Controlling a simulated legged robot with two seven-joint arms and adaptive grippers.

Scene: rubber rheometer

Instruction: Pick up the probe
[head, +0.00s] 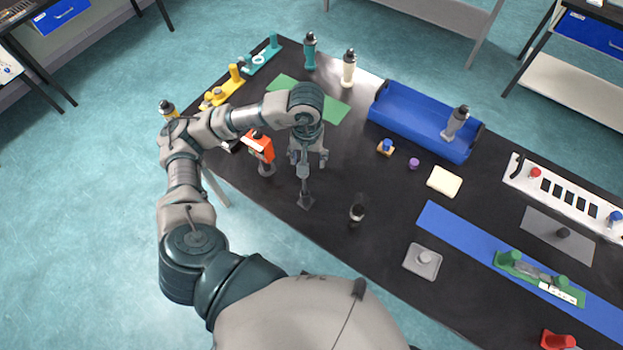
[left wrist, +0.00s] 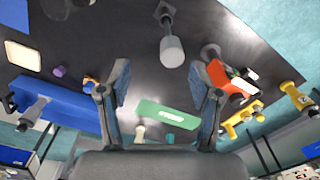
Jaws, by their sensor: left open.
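A slim grey upright piece, which looks like the probe (head: 304,188), stands on a small dark square base on the black table. In the left wrist view the probe (left wrist: 172,50) shows a pale cylindrical top, with its stem and base beyond. My left gripper (head: 308,158) is open and empty, with its fingers (left wrist: 160,78) spread to either side of the line to the probe's top. The top lies just past the fingertips, and I see no contact. My right gripper is out of view.
An orange device (head: 259,147) on a stand is close left of the gripper. A dark bottle (head: 357,212) stands to the right. A green mat (head: 335,110) and a blue bin (head: 400,115) lie behind. Table around the probe's base is bare.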

